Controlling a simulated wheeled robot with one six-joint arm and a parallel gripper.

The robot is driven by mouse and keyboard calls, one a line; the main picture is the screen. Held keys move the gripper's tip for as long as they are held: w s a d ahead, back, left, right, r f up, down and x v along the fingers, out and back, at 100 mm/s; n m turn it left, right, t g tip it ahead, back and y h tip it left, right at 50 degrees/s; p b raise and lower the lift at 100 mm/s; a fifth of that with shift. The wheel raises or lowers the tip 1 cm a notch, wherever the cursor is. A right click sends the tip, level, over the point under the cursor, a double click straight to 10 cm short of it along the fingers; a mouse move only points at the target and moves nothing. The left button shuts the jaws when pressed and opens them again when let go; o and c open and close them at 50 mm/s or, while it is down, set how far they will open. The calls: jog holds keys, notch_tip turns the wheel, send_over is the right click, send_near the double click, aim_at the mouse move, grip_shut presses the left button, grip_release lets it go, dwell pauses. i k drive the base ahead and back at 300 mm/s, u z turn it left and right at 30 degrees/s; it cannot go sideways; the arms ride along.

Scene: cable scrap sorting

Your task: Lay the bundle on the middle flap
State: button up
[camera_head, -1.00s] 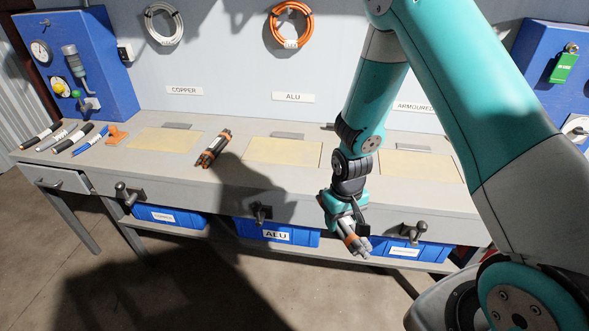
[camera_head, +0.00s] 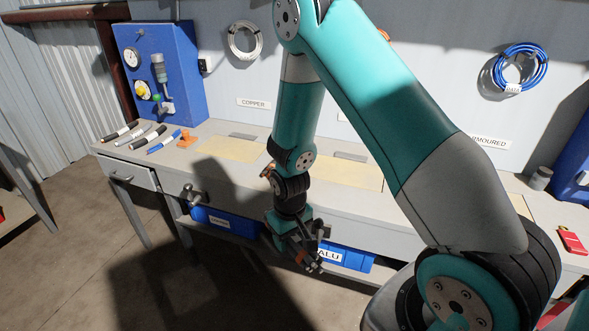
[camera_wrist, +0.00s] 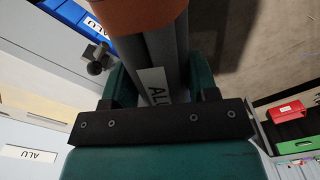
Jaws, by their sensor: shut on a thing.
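My gripper (camera_head: 296,246) is shut on a bundle of grey cables (camera_head: 308,261) with an orange band. In the wrist view the bundle (camera_wrist: 166,55) lies between the jaws and carries a white ALU tag. The gripper hangs in front of the bench, pointing down, with the bundle tilted and clear of the bench top. The middle flap (camera_head: 352,173), a pale yellow panel in the bench top, is behind and to the right of the gripper. My arm hides part of it, and the wall label above it.
The left flap (camera_head: 235,148) is bare. Short cables (camera_head: 148,138) lie at the bench's left end. A handle (camera_head: 194,195) juts from the bench front. Blue bins (camera_head: 346,257) stand on the lower shelf.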

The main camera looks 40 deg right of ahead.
aim_at(346, 171)
jog(key=u, duration=0.05)
jog(key=i, duration=1.45)
jog(key=z, duration=0.85)
